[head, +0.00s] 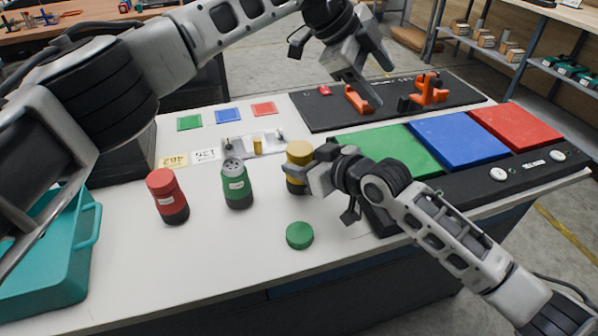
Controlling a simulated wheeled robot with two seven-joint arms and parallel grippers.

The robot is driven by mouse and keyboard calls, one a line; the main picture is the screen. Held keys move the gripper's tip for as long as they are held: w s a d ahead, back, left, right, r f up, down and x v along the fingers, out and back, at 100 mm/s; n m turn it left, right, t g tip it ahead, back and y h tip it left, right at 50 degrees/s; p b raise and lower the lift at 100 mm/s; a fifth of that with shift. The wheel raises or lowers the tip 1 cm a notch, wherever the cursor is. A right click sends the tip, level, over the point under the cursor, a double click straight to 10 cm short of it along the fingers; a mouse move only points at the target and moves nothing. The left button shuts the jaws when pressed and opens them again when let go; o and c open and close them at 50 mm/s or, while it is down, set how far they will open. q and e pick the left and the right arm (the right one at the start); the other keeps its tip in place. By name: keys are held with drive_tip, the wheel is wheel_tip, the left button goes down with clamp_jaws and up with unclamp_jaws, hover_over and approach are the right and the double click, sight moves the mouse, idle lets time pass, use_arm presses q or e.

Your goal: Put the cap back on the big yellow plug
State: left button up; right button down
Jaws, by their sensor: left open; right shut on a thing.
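The big yellow plug (298,153) stands upright on the white table, with a smooth yellow top and a dark lower part. My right gripper (306,178) reaches in from the right and is shut on it at mid-height, hiding part of its side. I cannot tell whether the smooth top is a separate cap. My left gripper (368,100) is open and empty, above the black board at the back, near an orange piece. A green cap (299,235) lies loose on the table in front. The green plug (237,186) stands uncapped, its holes showing.
A red plug (168,196) stands at left beside a teal tote (45,262). A small tray (270,141) holds a small yellow piece behind the plugs. The black board (312,116) bears orange fixtures (430,88). Green, blue and red panels (460,140) lie at right. The front table is mostly clear.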

use_arm(q)
drive_tip(key=a+f+y, duration=0.4)
drive_tip(key=a, duration=0.3)
drive_tip(key=n+g+y, duration=0.1)
drive_tip(key=y, duration=0.3)
hover_over(299, 148)
drive_tip(key=shift+w+d+f, duration=0.1)
drive_tip(key=shift+d+f, duration=0.05)
drive_tip(key=shift+d, duration=0.2)
drive_tip(key=shift+a, duration=0.4)
drive_tip(key=shift+f, duration=4.05)
drive_tip(key=shift+d, duration=0.1)
